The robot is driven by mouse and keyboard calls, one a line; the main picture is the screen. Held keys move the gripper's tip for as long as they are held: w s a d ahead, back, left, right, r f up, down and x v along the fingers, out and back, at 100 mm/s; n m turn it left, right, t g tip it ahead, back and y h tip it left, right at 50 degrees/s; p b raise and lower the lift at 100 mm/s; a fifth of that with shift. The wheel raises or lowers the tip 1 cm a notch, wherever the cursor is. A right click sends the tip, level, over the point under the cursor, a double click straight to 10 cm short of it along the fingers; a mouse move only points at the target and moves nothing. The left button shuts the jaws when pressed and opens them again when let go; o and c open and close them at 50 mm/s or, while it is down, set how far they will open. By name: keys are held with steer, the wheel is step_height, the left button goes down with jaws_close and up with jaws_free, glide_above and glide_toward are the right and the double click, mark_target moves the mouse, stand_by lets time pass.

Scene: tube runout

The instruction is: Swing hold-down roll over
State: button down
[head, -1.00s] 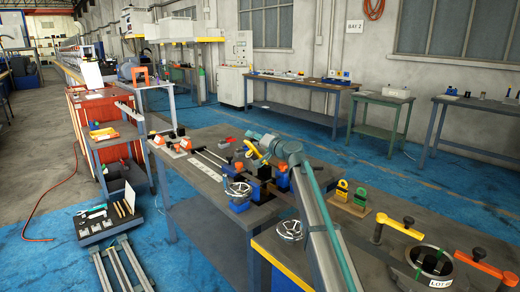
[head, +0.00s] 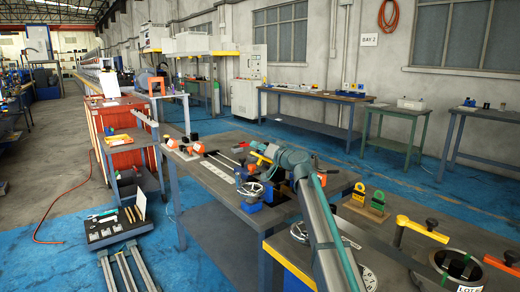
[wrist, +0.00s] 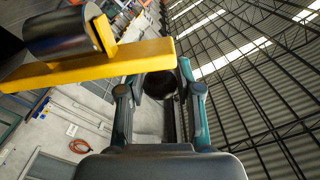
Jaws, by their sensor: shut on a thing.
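The yellow hold-down arm (wrist: 100,62) crosses the upper left of the wrist view, with a dark cylindrical roll (wrist: 62,32) beside it. My gripper (wrist: 158,90) has one finger on each side of a dark round knob (wrist: 158,84), just below the yellow arm's right end. It is shut on this knob; the exact contact is hard to see. In the head view my gripper (head: 272,152) is small, at the yellow arm (head: 261,157) over the middle bench. The roll cannot be made out there, and my own arm hides part of the fixture.
A handwheel on a blue block (head: 249,193) stands close in front of the fixture. Orange-topped blocks (head: 196,148) and a pale strip (head: 220,172) lie to the left on the bench. Yellow and green blocks (head: 368,200) and a yellow lever (head: 422,229) are to the right.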

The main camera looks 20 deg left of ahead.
steer(key=shift+s+f, duration=0.1)
steer(key=c, duration=0.8)
jaws_free()
steer(key=shift+d, duration=0.1)
steer(key=v, duration=1.1)
steer(key=shift+s+d, duration=0.2)
steer(key=shift+d, duration=0.15)
